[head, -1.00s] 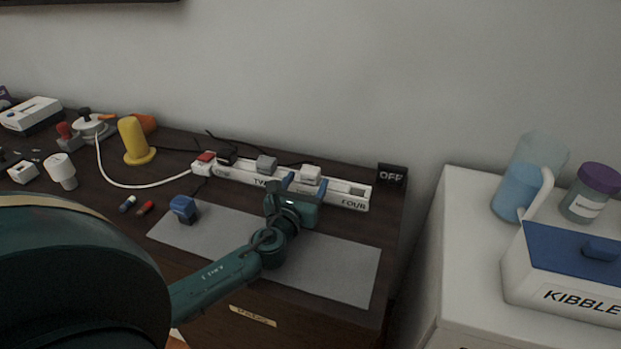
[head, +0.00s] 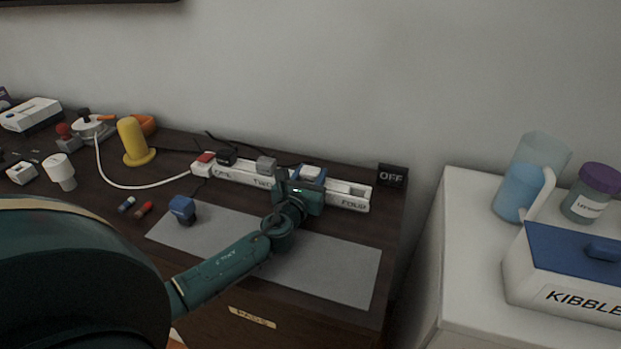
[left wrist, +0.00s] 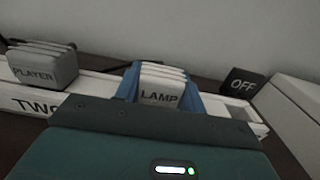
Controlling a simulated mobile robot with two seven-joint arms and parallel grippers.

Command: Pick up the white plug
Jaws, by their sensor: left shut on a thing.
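The white plug (head: 312,171), marked LAMP, is on the long white power strip (head: 237,176), between the slots marked TWO and FOUR. It also shows in the left wrist view (left wrist: 160,97), its label facing me. My left gripper (head: 301,177) is shut on the plug, with one blue finger on each side of it in the left wrist view (left wrist: 161,88). The gripper body hides the plug's lower part, so I cannot tell whether it is still seated. My right gripper is not in view.
A grey plug (left wrist: 43,67) marked PLAYER is left of the white one. A black OFF sign (head: 392,176) stands beyond the strip's right end. The mat's right part is clear.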

